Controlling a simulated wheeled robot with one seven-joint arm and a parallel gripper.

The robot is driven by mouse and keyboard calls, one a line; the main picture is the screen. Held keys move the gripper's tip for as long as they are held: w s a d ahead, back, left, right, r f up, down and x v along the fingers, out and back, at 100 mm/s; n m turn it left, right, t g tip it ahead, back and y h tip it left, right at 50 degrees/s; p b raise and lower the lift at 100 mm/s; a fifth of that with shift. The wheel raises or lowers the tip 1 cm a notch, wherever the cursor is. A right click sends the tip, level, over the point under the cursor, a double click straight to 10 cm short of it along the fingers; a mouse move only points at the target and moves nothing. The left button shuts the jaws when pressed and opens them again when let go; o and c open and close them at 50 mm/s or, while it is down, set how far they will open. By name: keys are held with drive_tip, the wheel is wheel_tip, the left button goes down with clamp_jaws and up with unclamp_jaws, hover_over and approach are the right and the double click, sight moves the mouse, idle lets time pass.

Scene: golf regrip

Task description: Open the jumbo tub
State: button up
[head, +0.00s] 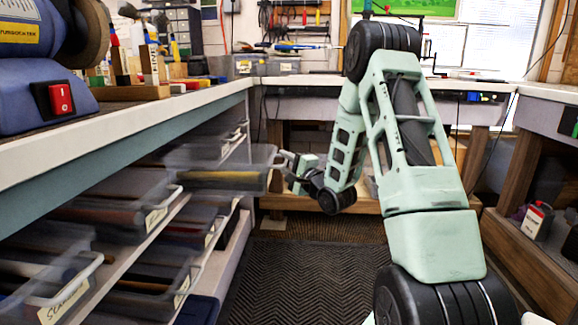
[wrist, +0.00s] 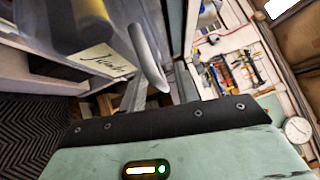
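The jumbo tub (head: 222,172) is a clear plastic tub on the upper shelf under the left bench. Its front end stands out past the shelf edge, and a long yellowish item lies inside. In the wrist view its label (wrist: 107,60) reads "Jumbo", and its pale loop handle (wrist: 150,62) points toward my gripper. My gripper (head: 283,163) is at the tub's front end. In the wrist view my gripper (wrist: 158,92) has its two fingers apart, with the handle's end between them. I see no clear contact.
Other clear tubs (head: 95,215) with labelled fronts sit on the shelves (head: 128,262) below and nearer. The left bench top (head: 150,108) runs above the tub, with a grinder (head: 45,60) on it. The dark floor mat (head: 310,280) is clear.

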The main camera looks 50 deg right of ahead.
drive_tip(key=s+a+f+p, duration=0.2)
drive_tip(key=s+p, duration=0.5)
drive_tip(key=s, duration=1)
drive_tip(key=shift+f+p, duration=0.2)
drive_tip(key=shift+p, duration=0.15)
drive_tip(key=shift+a, duration=0.1)
